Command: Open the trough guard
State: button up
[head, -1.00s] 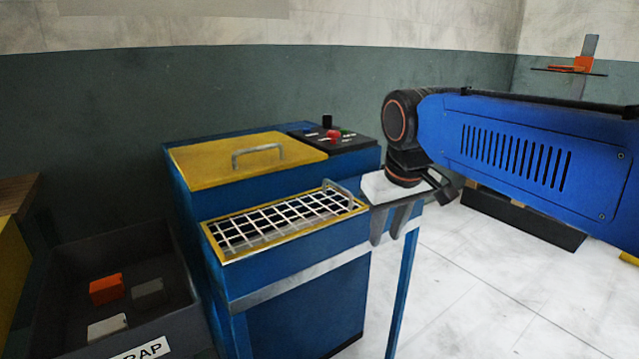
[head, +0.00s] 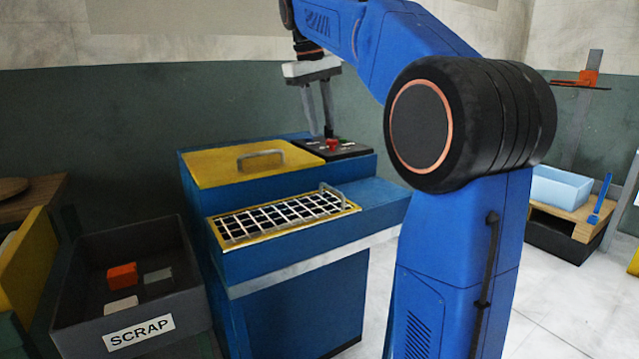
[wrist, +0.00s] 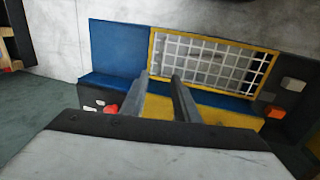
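The trough guard (head: 270,222) is a white grid in a yellow frame, lying flat over the front trough of the blue press (head: 300,262). Its grey handle (head: 333,194) stands at the right end. The guard also shows in the wrist view (wrist: 210,62), where my fingers cover part of its near left end. My gripper (head: 321,134) is above the back of the press, behind and higher than the guard, near the control panel (head: 336,149). Its two fingers point down, apart, with nothing between them; they show in the wrist view (wrist: 166,76) too.
A yellow lid (head: 215,166) with its own handle (head: 260,155) lies on the press behind the guard. A dark scrap bin (head: 190,309) with several blocks stands at left. A light blue tub (head: 562,190) sits on a low stand at right. My arm passes over the press's right side.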

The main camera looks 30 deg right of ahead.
send_near(331, 188)
jog(key=f, duration=0.2)
jog(key=d+f, duration=0.1)
jog(key=f, duration=0.4)
jog(key=shift+d+f, duration=0.15)
jog(key=shift+d, duration=0.1)
grip_shut()
